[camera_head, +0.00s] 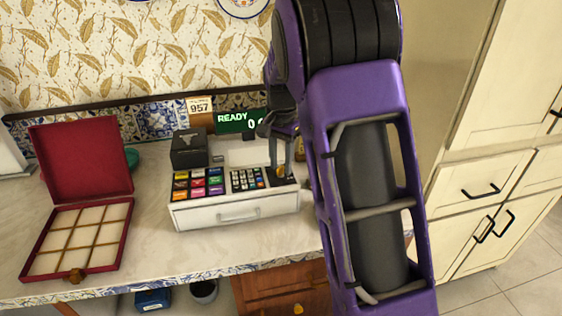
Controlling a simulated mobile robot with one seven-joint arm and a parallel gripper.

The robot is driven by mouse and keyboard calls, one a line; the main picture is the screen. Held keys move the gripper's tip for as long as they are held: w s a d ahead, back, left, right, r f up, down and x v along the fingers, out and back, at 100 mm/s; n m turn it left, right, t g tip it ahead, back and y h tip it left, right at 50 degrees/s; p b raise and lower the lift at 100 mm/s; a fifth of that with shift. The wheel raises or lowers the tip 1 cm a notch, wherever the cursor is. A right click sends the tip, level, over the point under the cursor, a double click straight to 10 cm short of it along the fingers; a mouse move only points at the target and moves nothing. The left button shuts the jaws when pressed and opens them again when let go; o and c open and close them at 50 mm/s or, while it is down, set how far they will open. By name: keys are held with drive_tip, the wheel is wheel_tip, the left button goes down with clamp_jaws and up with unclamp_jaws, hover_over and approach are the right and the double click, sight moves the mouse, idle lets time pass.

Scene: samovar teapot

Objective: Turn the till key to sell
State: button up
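The till (236,212) is a white cash register on the counter, with coloured keys on the left of its top and a dark number pad in the middle. Its green-lit display (235,121) reads "READY" and part of a "0"; my arm covers the rest. My gripper (281,168) points down over the right end of the till's top. A small yellowish piece shows at the fingertips there, perhaps the till key; the fingers hide most of it, and I cannot tell its position or whether they grip it.
An open red box (128,222) with a gridded pale inside stands on the left of the counter (150,261). A black printer-like box (189,148) stands behind the till's left end. A "957" card (199,108) is at the wall. Cream cabinets stand right. Counter between red box and till is clear.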

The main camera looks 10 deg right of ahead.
sight(281, 166)
wheel_tip(281, 166, up, 17)
drive_tip(key=p, duration=0.2)
drive_tip(key=shift+r, duration=0.2)
idle(0.4)
